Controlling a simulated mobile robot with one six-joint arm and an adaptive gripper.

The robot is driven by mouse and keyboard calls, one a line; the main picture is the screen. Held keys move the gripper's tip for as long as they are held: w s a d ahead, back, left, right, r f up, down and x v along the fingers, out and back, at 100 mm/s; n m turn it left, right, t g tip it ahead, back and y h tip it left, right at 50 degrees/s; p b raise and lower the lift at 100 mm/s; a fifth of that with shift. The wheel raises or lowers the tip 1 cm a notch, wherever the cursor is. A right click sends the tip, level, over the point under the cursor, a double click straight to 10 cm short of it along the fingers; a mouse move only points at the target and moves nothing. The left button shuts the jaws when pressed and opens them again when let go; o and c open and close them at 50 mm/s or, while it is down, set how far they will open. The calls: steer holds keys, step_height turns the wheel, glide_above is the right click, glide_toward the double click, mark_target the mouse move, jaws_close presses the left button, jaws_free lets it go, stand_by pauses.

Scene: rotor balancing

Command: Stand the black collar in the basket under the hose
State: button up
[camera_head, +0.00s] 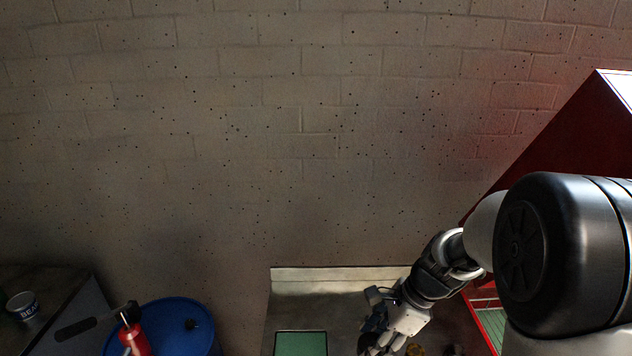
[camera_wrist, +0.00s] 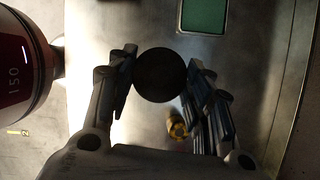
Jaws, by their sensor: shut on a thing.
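My gripper (camera_wrist: 160,80) is shut on a dark, round thing, which I take to be the black collar (camera_wrist: 159,76). It sits between the two fingertips in the wrist view, round face toward the camera. In the head view my gripper (camera_head: 380,343) points down over the grey worktop (camera_head: 345,311) at the bottom edge. The collar cannot be made out clearly there. I cannot make out the hose or the basket in either view.
A green pad (camera_head: 300,343) lies on the worktop. Small yellow pieces (camera_wrist: 178,128) lie near my right finger. A large dark red rounded thing (camera_wrist: 22,58) stands at the left. A red cabinet (camera_head: 560,150) stands right; a blue drum (camera_head: 175,325) stands left.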

steer(key=f+n+g, duration=0.1)
steer(key=n, duration=0.2)
steer(key=f+n+g+b, duration=0.1)
steer(key=f+n, duration=0.1)
steer(key=n, duration=0.1)
steer(key=f+n+g+h+b, duration=0.1)
steer(key=f+n, duration=0.1)
steer(key=n, duration=0.2)
steer(key=shift+s+a+f+g, duration=0.2)
steer(key=shift+s+a+g, duration=0.05)
steer(key=shift+s+g, duration=0.15)
steer(key=shift+s+d+f+n+g+h+b, duration=0.1)
steer(key=shift+d+f+n+g+h+b, duration=0.35)
steer(key=shift+n, duration=1.15)
steer(key=shift+s+d+f+n+t+h+b, duration=0.15)
steer(key=shift+f+n+h, duration=0.55)
steer(key=shift+n, duration=0.9)
steer(key=shift+s+d+f+n+g+h+b, duration=0.1)
steer(key=shift+d+f+n+g+h+b, duration=0.35)
steer(key=shift+n, duration=1.15)
steer(key=shift+a, duration=0.2)
